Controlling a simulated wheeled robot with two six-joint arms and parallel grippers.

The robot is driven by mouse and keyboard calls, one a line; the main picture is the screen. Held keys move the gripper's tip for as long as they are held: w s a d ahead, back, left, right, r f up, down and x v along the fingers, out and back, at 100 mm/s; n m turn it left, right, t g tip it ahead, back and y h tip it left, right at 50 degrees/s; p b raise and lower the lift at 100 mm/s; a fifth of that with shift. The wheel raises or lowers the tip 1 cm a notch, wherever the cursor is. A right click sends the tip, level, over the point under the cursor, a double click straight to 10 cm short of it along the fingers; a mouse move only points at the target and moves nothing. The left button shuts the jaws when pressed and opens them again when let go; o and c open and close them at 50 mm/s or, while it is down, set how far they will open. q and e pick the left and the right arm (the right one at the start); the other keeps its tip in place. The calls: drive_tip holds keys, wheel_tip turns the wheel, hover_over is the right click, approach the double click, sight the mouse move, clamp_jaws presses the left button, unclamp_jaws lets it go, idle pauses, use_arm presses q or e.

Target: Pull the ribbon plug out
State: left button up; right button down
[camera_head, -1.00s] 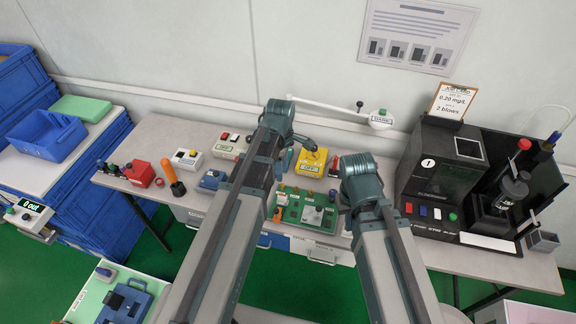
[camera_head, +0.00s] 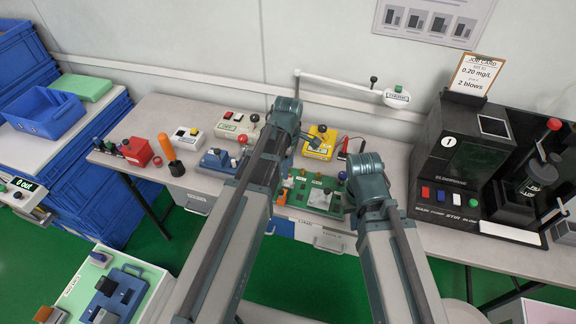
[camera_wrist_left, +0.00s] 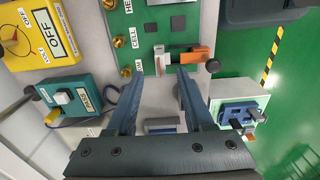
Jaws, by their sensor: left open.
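The green board (camera_head: 318,190) on the bench carries small parts, brass posts and dark pads. It also shows in the left wrist view (camera_wrist_left: 165,12). A grey and white block (camera_wrist_left: 174,60) with an orange end (camera_wrist_left: 201,54) sits at its near edge; I cannot tell for sure whether this is the ribbon plug. My left gripper (camera_wrist_left: 160,74) is open and empty, its fingertips just short of that block. In the head view my left arm hides the fingers and part of the board. My right arm ends beside the board's right side; its fingers do not show.
A yellow OFF box (camera_wrist_left: 50,33) and a teal box (camera_wrist_left: 70,98) with a dark cable stand beside the board. A black machine (camera_head: 462,160) fills the bench's right side. Several small testers, including a red box (camera_head: 137,152), line the left. A blue tester (camera_head: 110,298) lies lower left.

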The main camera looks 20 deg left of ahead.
sight(288, 182)
use_arm(q)
wheel_tip(288, 182, down, 4)
drive_tip(key=b, duration=0.3)
drive_tip(key=shift+f, duration=0.15)
clamp_jaws()
idle(0.4)
idle(1.3)
